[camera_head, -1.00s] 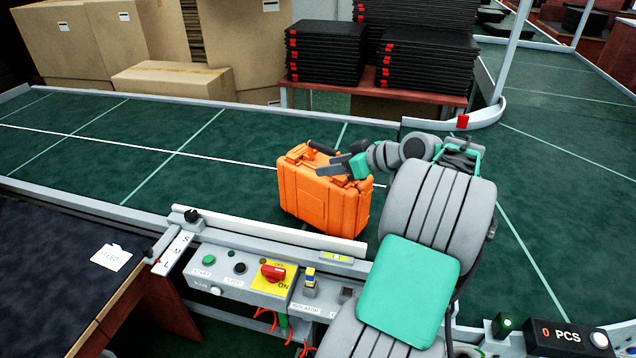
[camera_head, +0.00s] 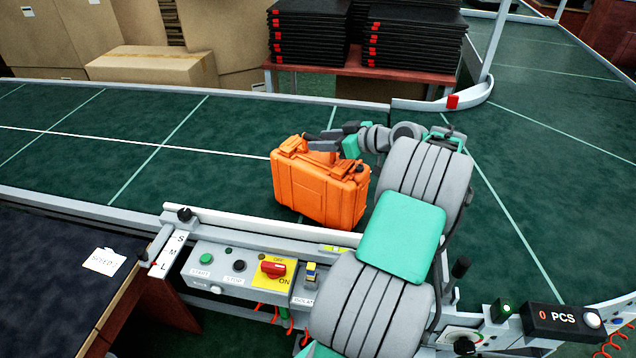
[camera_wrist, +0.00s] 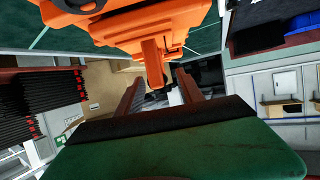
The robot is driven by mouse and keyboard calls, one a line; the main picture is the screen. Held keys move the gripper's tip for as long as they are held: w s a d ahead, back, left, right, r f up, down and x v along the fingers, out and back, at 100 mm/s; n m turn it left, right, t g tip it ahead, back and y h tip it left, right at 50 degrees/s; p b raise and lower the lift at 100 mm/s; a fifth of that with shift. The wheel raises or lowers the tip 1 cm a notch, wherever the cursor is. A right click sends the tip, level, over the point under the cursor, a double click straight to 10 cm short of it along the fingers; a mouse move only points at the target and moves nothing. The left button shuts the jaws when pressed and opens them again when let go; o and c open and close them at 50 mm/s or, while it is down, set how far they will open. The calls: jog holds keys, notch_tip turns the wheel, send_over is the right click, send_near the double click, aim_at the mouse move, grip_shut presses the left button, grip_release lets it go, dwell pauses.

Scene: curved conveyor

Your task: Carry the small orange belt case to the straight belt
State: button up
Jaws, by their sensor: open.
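The orange case (camera_head: 318,190) stands upright on the green belt, behind the control panel. It also shows at the top of the wrist view (camera_wrist: 150,30). My gripper (camera_head: 325,146) is at the top of the case, by its handle. In the wrist view my open gripper (camera_wrist: 158,88) has its two fingers apart, with an orange part of the case reaching down between them. I cannot tell whether the fingers touch it. The straight green belt (camera_head: 60,150) runs off to the left.
A low rail (camera_head: 260,226) and a control panel (camera_head: 235,270) with a red switch stand in front of the case. Stacked black trays (camera_head: 410,45) and cardboard boxes (camera_head: 150,65) are behind the belt. The belt left of the case is clear.

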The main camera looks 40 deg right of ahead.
jog(key=shift+x, duration=0.9)
jog(key=shift+s+r, duration=0.1)
grip_shut()
dwell(0.5)
jog(key=shift+r, duration=0.2)
